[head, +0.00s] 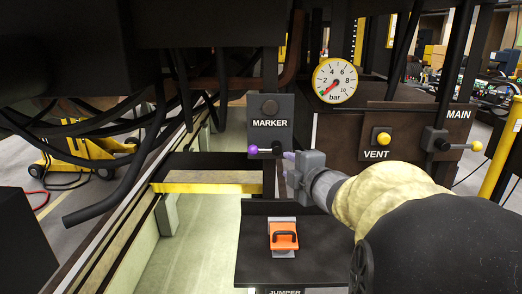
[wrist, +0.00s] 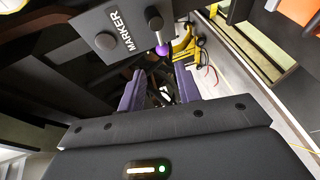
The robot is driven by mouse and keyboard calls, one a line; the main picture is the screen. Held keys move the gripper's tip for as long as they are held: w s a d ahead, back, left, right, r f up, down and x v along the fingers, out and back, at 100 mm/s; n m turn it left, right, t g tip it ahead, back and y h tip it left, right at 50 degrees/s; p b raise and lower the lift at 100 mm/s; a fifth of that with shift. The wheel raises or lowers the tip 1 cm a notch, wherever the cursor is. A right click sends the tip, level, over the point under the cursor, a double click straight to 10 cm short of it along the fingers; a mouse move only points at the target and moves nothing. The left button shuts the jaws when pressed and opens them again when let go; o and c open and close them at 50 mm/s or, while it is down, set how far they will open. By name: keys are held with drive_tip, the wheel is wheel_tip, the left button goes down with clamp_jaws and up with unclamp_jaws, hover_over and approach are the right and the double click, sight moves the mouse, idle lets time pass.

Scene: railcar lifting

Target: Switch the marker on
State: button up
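The MARKER panel (head: 284,108) is a dark plate with a dark round lamp or button (head: 269,107) at its top. Its switch lever has a purple ball knob (head: 253,150) and points to the left in the head view. The wrist view shows the panel (wrist: 85,25) at the upper left and the purple knob (wrist: 162,50) just beyond the fingers. My gripper (wrist: 158,85) is open, with its two purple fingers apart and nothing between them. In the head view my gripper (head: 287,157) is just right of the lever; contact cannot be told.
A pressure gauge (head: 336,81) sits above the VENT valve with a yellow knob (head: 383,138). The MAIN lever (head: 456,145) is farther right. An orange jumper plug (head: 283,236) stands on a dark shelf (head: 255,262) below. A yellow-edged beam (head: 205,188) lies left.

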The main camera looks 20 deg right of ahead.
sight(264, 151)
drive_tip(key=shift+w, duration=0.1)
drive_tip(key=w+f+p, duration=0.1)
drive_tip(key=w, duration=0.4)
drive_tip(key=w+f+p, duration=0.1)
drive_tip(key=w, duration=0.5)
drive_tip(key=w+f+p, duration=0.1)
drive_tip(key=w, duration=0.5)
drive_tip(key=shift+d+f, duration=0.1)
drive_tip(key=shift+d, duration=0.3)
clamp_jaws()
